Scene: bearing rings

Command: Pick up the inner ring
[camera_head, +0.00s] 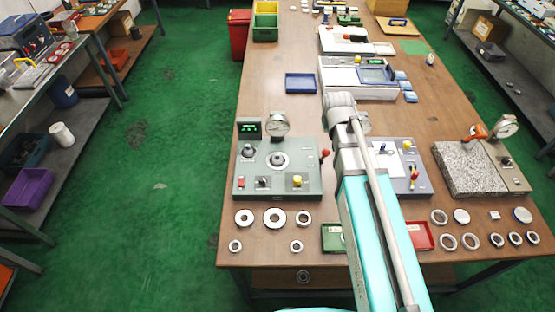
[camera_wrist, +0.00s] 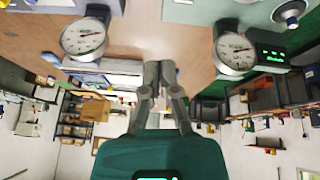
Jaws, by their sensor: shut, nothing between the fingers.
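Several metal rings lie flat at the table's front edge in the head view. A left group holds a large ring (camera_head: 266,218), another ring (camera_head: 236,218) and smaller rings (camera_head: 231,246). A right group holds thin rings (camera_head: 440,241) and shielded or filled ones (camera_head: 461,216). I cannot tell which one is the inner ring. My gripper (camera_wrist: 160,68) is shut and empty in the wrist view, fingertips together. In the head view my arm reaches over the table's middle, and its fingers are not clearly visible. No ring shows in the wrist view.
A green-grey gauge station (camera_head: 240,182) stands behind the left rings. A second station (camera_head: 425,185) and a granite block (camera_head: 460,180) stand to the right. A green tray (camera_head: 328,247) and red tray (camera_head: 430,247) flank my arm. Bare table (camera_head: 290,105) lies farther back.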

